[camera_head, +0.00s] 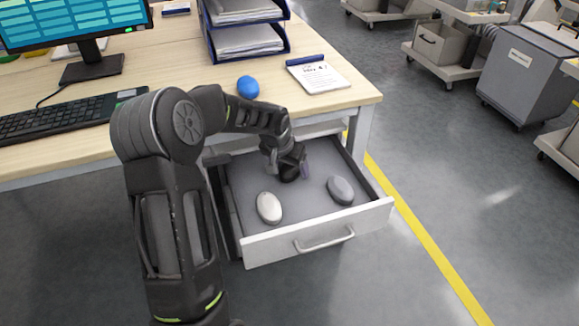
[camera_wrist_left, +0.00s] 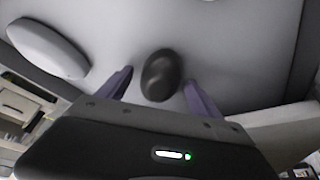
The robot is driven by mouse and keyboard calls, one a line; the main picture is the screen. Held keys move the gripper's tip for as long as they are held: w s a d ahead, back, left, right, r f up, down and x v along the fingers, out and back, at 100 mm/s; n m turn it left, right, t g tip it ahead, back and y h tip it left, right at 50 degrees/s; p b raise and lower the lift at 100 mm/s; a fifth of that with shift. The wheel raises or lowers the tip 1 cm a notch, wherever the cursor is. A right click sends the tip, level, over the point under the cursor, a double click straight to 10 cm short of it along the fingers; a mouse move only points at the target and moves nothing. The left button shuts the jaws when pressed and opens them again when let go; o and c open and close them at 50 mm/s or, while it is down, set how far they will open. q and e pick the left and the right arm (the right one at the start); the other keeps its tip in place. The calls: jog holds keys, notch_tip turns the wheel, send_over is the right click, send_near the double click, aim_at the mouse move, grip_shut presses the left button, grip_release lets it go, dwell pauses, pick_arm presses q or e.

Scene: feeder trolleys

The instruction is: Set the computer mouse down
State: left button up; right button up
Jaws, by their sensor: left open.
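A black computer mouse (camera_wrist_left: 160,76) lies in the open drawer between the fingers of my left gripper (camera_wrist_left: 157,84) in the left wrist view. The gripper is open, with visible gaps on both sides of the mouse. In the head view my left gripper (camera_head: 289,163) reaches down into the drawer (camera_head: 315,231) and partly hides the black mouse. A white mouse (camera_head: 269,207) and a grey mouse (camera_head: 340,189) lie nearer the drawer front. A blue mouse (camera_head: 248,87) lies on the desk top. My right gripper is not in view.
The desk (camera_head: 190,62) holds a keyboard (camera_head: 60,117), a monitor (camera_head: 75,22), a blue paper tray (camera_head: 246,42) and a notepad (camera_head: 318,77). The drawer's side walls and front surround the gripper. Grey trolleys (camera_head: 528,75) stand on the floor at right, beyond a yellow line.

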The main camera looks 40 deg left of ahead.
pick_arm(q)
jog(key=shift+s+r, duration=0.1)
jog(key=shift+r, duration=0.4)
jog(key=p+v, duration=0.3)
jog(key=v, duration=0.8)
jog(key=shift+r, duration=0.15)
jog(key=shift+s, duration=0.1)
jog(key=shift+c, duration=0.4)
dwell(0.5)
